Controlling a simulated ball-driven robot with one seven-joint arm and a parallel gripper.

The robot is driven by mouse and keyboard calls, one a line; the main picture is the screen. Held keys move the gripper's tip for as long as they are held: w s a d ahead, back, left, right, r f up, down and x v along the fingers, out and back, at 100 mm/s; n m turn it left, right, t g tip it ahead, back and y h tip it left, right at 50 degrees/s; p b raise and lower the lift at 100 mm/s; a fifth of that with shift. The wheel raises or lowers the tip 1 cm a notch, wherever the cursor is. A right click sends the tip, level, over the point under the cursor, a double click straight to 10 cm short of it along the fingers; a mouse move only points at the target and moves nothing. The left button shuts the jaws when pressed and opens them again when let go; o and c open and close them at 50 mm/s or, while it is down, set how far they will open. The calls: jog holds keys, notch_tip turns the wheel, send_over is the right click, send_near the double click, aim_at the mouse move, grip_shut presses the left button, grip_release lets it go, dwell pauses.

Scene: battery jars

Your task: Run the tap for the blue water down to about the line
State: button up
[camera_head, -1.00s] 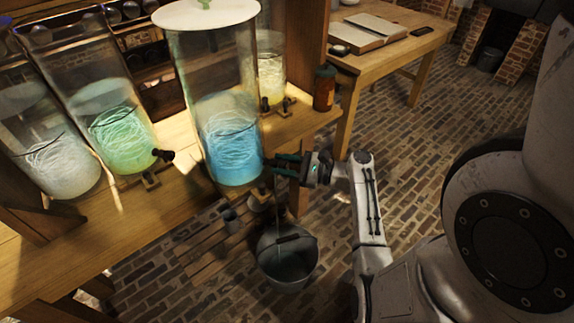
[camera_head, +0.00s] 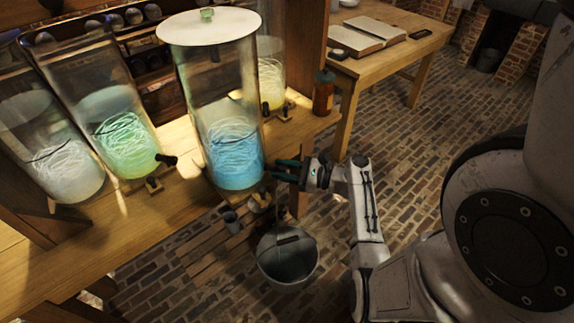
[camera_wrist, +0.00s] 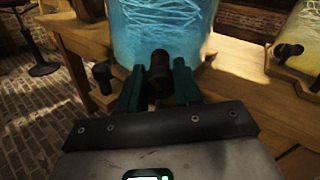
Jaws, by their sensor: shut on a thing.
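The tall glass jar with blue water (camera_head: 233,160) stands at the bench's front edge under a pale lid (camera_head: 210,22). Its lower part is blue with pale tangled strands inside. A level line on it cannot be made out. My gripper (camera_head: 277,170) is at the foot of this jar on its right side. In the wrist view my gripper (camera_wrist: 160,88) has its two dark green fingers around the dark tap (camera_wrist: 160,65) in front of the blue jar (camera_wrist: 160,28), shut on it. A metal bucket (camera_head: 287,270) stands on the floor below; no stream is clearly visible.
Jars with green (camera_head: 127,147) and whitish (camera_head: 68,172) contents stand to the left. A yellow jar (camera_head: 270,82) and a reddish-brown bottle (camera_head: 323,95) stand behind right. A table with an open book (camera_head: 365,35) is at the back. Brick floor is open at right.

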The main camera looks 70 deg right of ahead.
jog(key=m+p, duration=0.3)
jog(key=p, duration=0.1)
jog(key=shift+r+m, duration=0.2)
jog(key=shift+m, duration=0.2)
jog(key=shift+f+m+p, duration=0.25)
jog(key=shift+m+p, duration=0.15)
jog(key=shift+m, duration=0.2)
jog(key=shift+r, duration=0.1)
jog(key=shift+r+m+p, duration=0.15)
jog(key=shift+m+p, duration=0.35)
jog(key=shift+p, duration=0.15)
jog(key=shift+m+p, duration=0.3)
jog(key=shift+m, duration=0.1)
jog(key=shift+f+m, duration=0.2)
jog(key=shift+m, duration=0.2)
jog(key=o, duration=1.3)
